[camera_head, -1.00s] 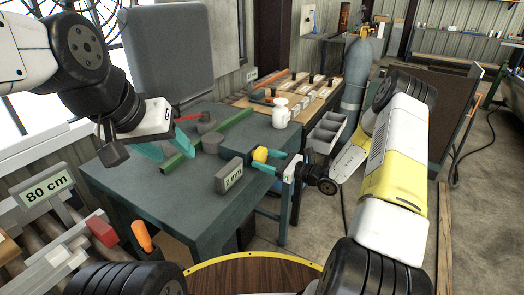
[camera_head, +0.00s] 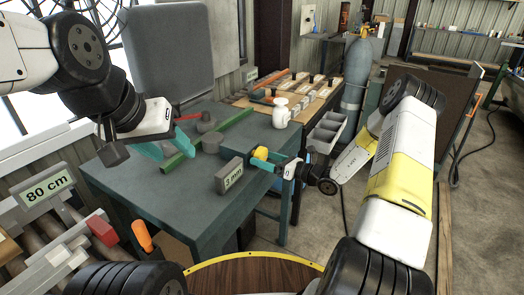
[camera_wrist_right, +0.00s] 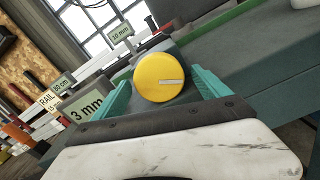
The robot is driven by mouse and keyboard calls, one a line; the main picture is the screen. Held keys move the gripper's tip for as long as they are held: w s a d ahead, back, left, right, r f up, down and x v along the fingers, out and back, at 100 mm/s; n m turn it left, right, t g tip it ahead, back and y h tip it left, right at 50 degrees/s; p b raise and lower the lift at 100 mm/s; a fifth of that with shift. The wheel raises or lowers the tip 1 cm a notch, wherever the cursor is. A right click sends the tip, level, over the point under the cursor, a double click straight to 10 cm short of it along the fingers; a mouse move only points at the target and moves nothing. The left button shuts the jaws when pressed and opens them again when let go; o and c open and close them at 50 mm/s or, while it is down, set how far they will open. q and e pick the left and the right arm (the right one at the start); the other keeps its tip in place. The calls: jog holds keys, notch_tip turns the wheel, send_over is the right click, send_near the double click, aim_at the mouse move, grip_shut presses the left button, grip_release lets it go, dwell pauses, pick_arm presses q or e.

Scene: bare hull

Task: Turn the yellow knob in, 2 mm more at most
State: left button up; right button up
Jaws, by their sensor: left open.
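The yellow knob (camera_head: 260,153) sits at the right edge of the green table, beside a grey block with a sign (camera_head: 233,177) reading "3 mm". In the right wrist view the round knob (camera_wrist_right: 157,78) faces me, its white mark pointing right. My right gripper (camera_head: 268,161) is at the knob, with one teal finger on each side; in the wrist view a narrow gap shows between knob and fingers (camera_wrist_right: 160,84). The sign also shows there (camera_wrist_right: 84,108). My left gripper (camera_head: 165,146) is open and empty over the table's left part.
The green table (camera_head: 205,195) also bears a green bar (camera_head: 224,134), grey round pieces and a white jug-like piece (camera_head: 281,113). A grey bin tray (camera_head: 324,132) and a gas cylinder (camera_head: 355,75) stand behind my right arm. An "80 cm" sign (camera_head: 47,188) is at the left.

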jog(key=v, duration=0.7)
jog(key=shift+s+d, duration=0.2)
jog(key=shift+d, duration=0.15)
jog(key=w+a+n, duration=0.1)
jog(key=a, duration=0.1)
jog(key=w+a+n, duration=0.2)
jog(key=a, duration=0.1)
jog(key=w+a+n, duration=0.1)
jog(key=w+a, duration=0.1)
jog(key=shift+a+r+n, duration=0.2)
jog(key=shift+r+n, duration=0.05)
jog(key=shift+n, duration=0.05)
